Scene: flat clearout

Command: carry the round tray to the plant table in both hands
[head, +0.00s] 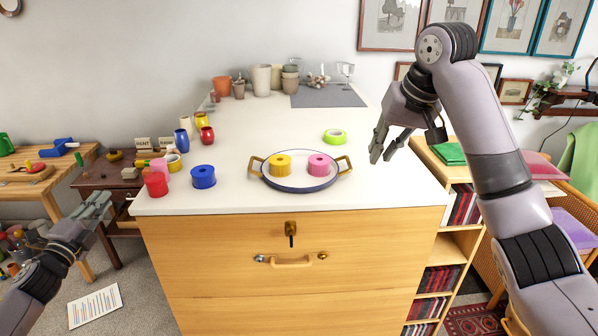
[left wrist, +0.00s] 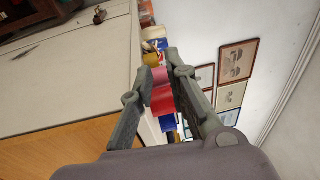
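The round tray (head: 302,186) is white with a dark blue rim and a brass handle on each side. It lies flat on the white top of the wooden cabinet, near the front edge. A yellow roll (head: 280,165) and a pink roll (head: 320,165) stand on it. My right gripper (head: 383,152) is open and empty above the cabinet top, to the right of the tray's right handle (head: 344,164). My left gripper (head: 99,206) is off the cabinet's left side, well away from the tray. In the left wrist view its fingers (left wrist: 158,62) are apart with nothing held. I cannot identify the plant table.
Blue (head: 203,177) and red (head: 156,184) rolls and small vases (head: 206,134) stand left of the tray. Pots (head: 262,80) and a grey mat (head: 328,96) are at the back. A bookshelf (head: 459,205) adjoins on the right.

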